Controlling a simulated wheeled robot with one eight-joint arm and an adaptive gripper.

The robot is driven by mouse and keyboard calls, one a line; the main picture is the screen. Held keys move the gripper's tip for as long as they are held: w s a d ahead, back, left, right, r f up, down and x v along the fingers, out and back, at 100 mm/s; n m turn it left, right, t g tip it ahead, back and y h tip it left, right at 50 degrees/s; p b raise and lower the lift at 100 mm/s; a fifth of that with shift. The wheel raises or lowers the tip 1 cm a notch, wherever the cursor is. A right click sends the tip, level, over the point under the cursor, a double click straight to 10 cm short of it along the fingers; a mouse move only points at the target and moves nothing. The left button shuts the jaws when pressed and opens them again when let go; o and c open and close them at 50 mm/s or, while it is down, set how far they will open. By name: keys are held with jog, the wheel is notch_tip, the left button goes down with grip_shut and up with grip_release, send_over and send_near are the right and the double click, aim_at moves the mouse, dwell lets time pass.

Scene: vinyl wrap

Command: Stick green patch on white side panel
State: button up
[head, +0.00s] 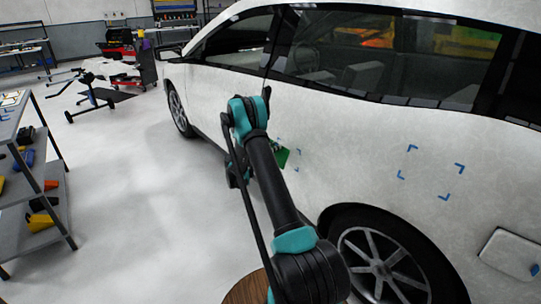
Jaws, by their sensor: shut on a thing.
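A white car fills the right side of the head view, and its white side panel (345,165) faces my arm. Blue corner marks frame one spot (431,172) above the rear wheel, and it is bare. More blue corner marks (297,156) show further left on the panel, partly hidden by my arm. The small green patch (282,154) shows just right of my forearm, tilted, beside these left marks. My gripper (273,151) is shut on the green patch and is mostly hidden behind my forearm. I cannot tell whether the patch touches the panel.
A grey shelf cart (40,205) with tools stands at the left. A black stand (90,95) and a red tool cart (122,48) stand further back. The rear wheel (383,262) bulges low at the right. The pale floor between cart and car is clear.

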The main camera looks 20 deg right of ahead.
jog(key=shift+a+f+h, duration=0.25)
jog(key=shift+f+h, duration=0.7)
jog(key=shift+h, duration=0.05)
jog(key=shift+a+f+t+h, duration=0.6)
jog(key=shift+a+f+h, duration=0.1)
jog(key=shift+a+f, duration=0.1)
send_near(289, 145)
jog(key=shift+r+x, duration=0.2)
jog(key=shift+x, duration=2.35)
jog(key=shift+w+a+f, duration=0.1)
jog(key=shift+w+a, duration=0.05)
jog(key=shift+w, duration=0.05)
jog(key=shift+w+d, duration=0.2)
jog(key=shift+d, duration=0.4)
jog(key=o, duration=0.8)
jog(key=v, duration=1.2)
